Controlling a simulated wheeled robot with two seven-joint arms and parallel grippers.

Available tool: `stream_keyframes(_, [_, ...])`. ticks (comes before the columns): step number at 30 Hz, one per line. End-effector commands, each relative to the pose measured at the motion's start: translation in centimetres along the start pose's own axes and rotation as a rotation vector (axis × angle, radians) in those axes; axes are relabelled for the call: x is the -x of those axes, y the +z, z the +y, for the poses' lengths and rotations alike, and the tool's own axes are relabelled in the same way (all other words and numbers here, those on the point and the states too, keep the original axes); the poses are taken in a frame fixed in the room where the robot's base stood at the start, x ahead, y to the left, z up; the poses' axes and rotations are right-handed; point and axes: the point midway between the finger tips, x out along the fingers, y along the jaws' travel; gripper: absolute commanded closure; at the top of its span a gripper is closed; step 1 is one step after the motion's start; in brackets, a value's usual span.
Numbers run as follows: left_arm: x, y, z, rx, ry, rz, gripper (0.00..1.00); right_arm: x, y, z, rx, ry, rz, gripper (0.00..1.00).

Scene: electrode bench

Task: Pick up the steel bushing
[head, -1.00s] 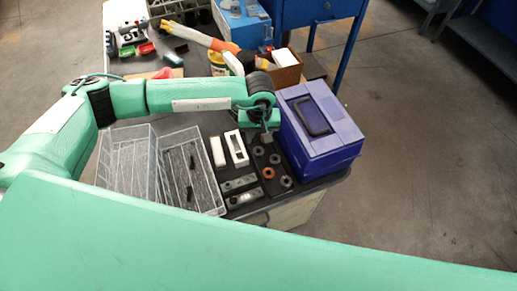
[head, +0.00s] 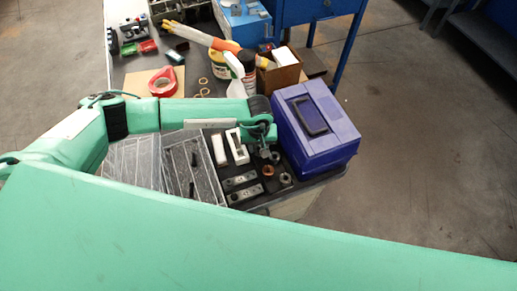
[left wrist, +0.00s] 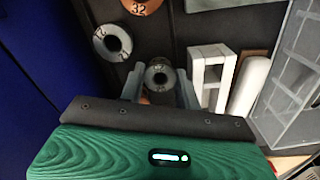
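Several ring-shaped bushings stand on a dark tray between the white blocks and the blue case. One grey, steel-looking bushing (left wrist: 160,77) is between the two fingers of my left gripper (left wrist: 160,86). The fingers are apart, one on each side, with little visible gap; I cannot tell if they touch it. Another grey bushing (left wrist: 112,43), marked 21, lies outside the fingers. A copper-coloured bushing (left wrist: 142,5), marked 32, is at the top edge. In the head view my left gripper (head: 263,146) partly covers the grey bushing below it. My right gripper is not in view.
The blue case (head: 318,130) stands close on the right. A white frame (head: 237,147) and white block (head: 219,150) stand left of the bushings, with clear bins (head: 190,165) further left. Metal bars (head: 242,188) lie in front. Bottles and tape are behind.

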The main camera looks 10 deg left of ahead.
Motion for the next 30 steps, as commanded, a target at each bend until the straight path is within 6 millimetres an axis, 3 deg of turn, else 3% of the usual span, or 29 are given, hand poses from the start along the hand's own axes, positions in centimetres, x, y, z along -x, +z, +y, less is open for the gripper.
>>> stream_keyframes(1, [0.0,0.0,0.0,0.0,0.0,0.0,0.77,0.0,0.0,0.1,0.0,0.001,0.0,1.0])
stream_keyframes(3, [0.0,0.0,0.0,0.0,0.0,0.0,0.91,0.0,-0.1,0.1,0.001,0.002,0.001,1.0])
stream_keyframes(17, [1.1,-0.1,0.1,0.0,0.002,0.002,0.91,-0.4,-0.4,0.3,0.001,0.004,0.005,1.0])
stream_keyframes(23, [4.5,-0.2,0.1,-0.002,0.004,0.005,0.91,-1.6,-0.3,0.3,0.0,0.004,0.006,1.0])
stream_keyframes(30, [11.2,-0.1,0.1,-0.002,0.004,0.006,0.91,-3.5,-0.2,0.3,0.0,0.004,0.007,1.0])
